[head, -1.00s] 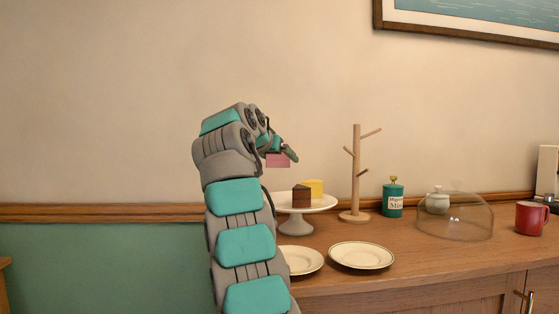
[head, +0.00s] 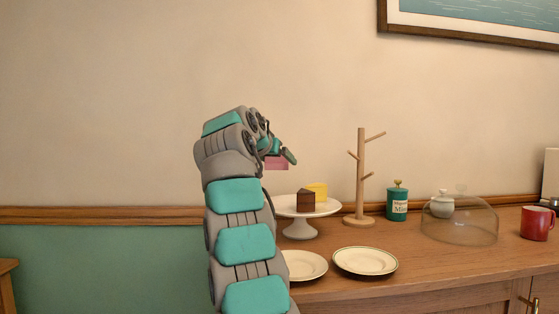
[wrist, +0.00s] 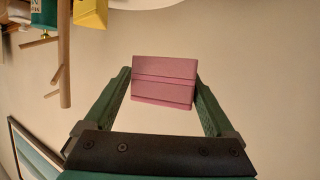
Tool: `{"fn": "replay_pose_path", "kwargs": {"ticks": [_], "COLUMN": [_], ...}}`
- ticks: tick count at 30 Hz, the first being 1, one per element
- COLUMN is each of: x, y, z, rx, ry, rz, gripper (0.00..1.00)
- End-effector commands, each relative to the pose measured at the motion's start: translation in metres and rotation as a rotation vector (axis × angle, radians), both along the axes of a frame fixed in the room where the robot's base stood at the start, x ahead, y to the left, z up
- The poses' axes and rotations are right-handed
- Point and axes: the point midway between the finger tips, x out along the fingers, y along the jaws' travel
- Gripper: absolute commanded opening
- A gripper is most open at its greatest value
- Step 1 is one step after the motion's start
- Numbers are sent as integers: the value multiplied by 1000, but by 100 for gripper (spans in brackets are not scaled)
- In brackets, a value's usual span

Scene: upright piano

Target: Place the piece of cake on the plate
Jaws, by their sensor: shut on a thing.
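My gripper (wrist: 163,92) is shut on a pink piece of cake (wrist: 164,80), with one green finger on each side of it in the wrist view. In the head view the pink cake (head: 276,162) is held in the air above the left part of the sideboard, partly hidden by my gripper. A brown cake piece (head: 306,198) and a yellow cake piece (head: 317,188) sit on a white cake stand (head: 299,228) below it. Two plates rest on the sideboard in front of the stand: a right plate (head: 365,262), empty, and a left plate (head: 306,266), partly hidden by my arm.
A wooden mug tree (head: 361,180), a green tin (head: 397,203), a glass dome (head: 460,222) by a small white pot, and a red mug (head: 537,223) stand to the right on the sideboard (head: 430,265). The sideboard's front right is clear.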

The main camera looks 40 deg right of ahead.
Motion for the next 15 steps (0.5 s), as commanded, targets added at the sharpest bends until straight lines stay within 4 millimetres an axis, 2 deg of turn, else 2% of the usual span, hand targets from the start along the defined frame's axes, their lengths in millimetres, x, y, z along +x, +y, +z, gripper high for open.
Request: {"fn": "replay_pose_path", "kwargs": {"ticks": [15], "x": [5], "y": [3], "z": [-1], "rx": [-1], "ry": [-4], "rz": [15], "gripper": [72]}}
